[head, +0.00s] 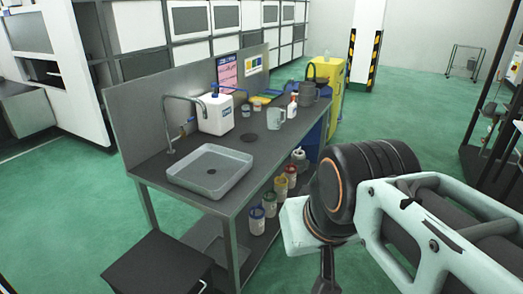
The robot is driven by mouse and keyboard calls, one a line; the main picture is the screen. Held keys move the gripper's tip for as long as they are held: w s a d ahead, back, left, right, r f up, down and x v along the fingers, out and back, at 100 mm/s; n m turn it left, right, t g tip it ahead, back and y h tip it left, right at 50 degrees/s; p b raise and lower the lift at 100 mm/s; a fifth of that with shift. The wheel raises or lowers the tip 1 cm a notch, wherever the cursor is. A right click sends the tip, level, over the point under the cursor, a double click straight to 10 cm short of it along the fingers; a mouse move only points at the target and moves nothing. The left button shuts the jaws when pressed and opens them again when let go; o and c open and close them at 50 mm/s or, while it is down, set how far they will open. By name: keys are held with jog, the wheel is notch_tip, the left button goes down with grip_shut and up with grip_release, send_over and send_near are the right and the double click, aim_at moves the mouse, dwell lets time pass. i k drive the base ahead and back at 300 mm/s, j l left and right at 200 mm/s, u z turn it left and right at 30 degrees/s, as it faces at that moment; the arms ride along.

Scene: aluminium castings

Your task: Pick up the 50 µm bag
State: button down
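Several pale filter bags with coloured rims stand upright in a row on the lower shelf of the metal bench. My arm comes in from the right, in front of the bench. A dark part of my gripper (328,268) shows low in the head view, apart from the bags. Its fingertips are not clearly shown.
The bench (225,185) carries a grey sink (210,170), a white container (217,114), a jug (276,118) and a spray bottle (292,108). A yellow cabinet (328,75) is behind. Green floor is open beyond.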

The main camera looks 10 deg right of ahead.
aim_at(280, 187)
jog(key=z, duration=0.4)
jog(key=i+l+z, duration=0.25)
jog(key=i, duration=0.2)
jog(key=i+l+z, duration=0.1)
jog(key=i+z, duration=0.2)
jog(key=i, duration=0.15)
jog(key=i+z, duration=0.2)
jog(key=i, duration=0.95)
jog(key=i+u, duration=0.15)
jog(key=i, duration=0.4)
jog(key=i+l+u, duration=0.15)
jog(key=i, duration=0.45)
jog(key=i+l+u, duration=0.15)
jog(key=i+u, duration=0.25)
jog(key=i+l+u, duration=0.2)
jog(key=u, duration=0.15)
jog(key=i+l+u, duration=0.25)
jog(key=u, duration=0.15)
jog(key=i+l+u, duration=0.2)
jog(key=l+u, duration=0.2)
jog(key=i+l+u, duration=0.25)
jog(key=l+u, duration=0.2)
jog(key=l, duration=0.3)
